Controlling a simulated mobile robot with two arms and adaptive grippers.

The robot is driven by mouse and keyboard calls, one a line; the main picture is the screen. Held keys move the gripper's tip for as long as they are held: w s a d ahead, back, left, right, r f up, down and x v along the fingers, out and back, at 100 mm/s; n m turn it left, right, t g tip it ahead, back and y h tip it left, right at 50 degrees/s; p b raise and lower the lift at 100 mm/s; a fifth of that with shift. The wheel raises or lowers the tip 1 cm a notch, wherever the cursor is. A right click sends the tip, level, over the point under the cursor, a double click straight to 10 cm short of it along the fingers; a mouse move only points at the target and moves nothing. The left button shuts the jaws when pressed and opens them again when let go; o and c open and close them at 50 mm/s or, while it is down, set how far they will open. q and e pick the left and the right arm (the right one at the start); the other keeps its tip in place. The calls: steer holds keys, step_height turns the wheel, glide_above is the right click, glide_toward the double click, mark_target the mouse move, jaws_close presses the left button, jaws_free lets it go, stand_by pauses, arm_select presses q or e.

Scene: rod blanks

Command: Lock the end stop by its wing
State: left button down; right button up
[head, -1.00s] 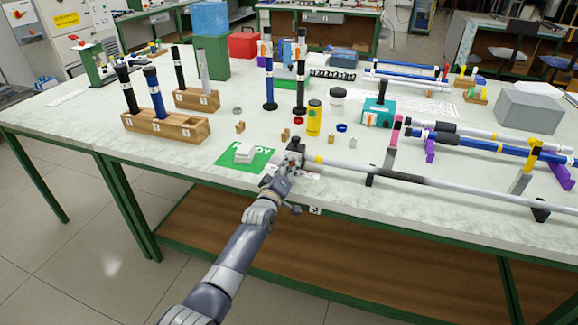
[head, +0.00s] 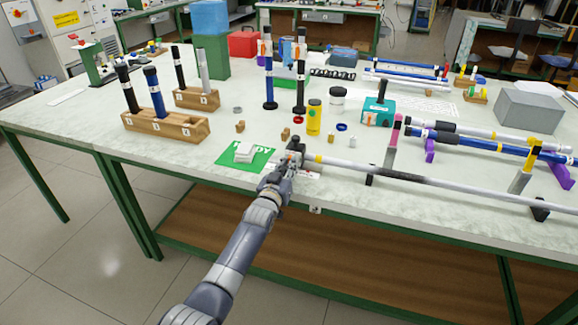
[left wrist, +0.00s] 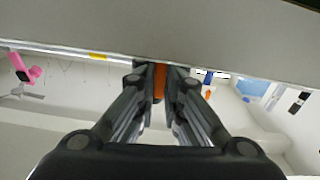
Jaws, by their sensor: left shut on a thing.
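The end stop (head: 294,148) is a small dark block at the left end of the long grey rod (head: 400,176), near the table's front edge. My left gripper (head: 284,166) reaches it from the front and hides part of it. In the left wrist view an orange wing (left wrist: 159,82) stands between the fingertips of my left gripper (left wrist: 160,84), which are shut on it. The end stop's body is hard to make out in that view. My right gripper is not in view.
A green mat (head: 258,160) with a pale block (head: 244,152) lies just left of the end stop. A yellow bottle (head: 314,118) stands behind. Dark supports (head: 370,174) hold the rod. Wooden racks (head: 165,128) with upright rods stand further left.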

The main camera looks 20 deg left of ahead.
arm_select(q)
steer(key=shift+f+m, duration=0.15)
steer(key=shift+m, duration=0.55)
steer(key=c, duration=1.7)
jaws_free()
steer(key=shift+s, duration=0.2)
steer(key=s, duration=1.1)
steer(key=shift+s+a, duration=0.2)
steer(key=shift+s, duration=0.15)
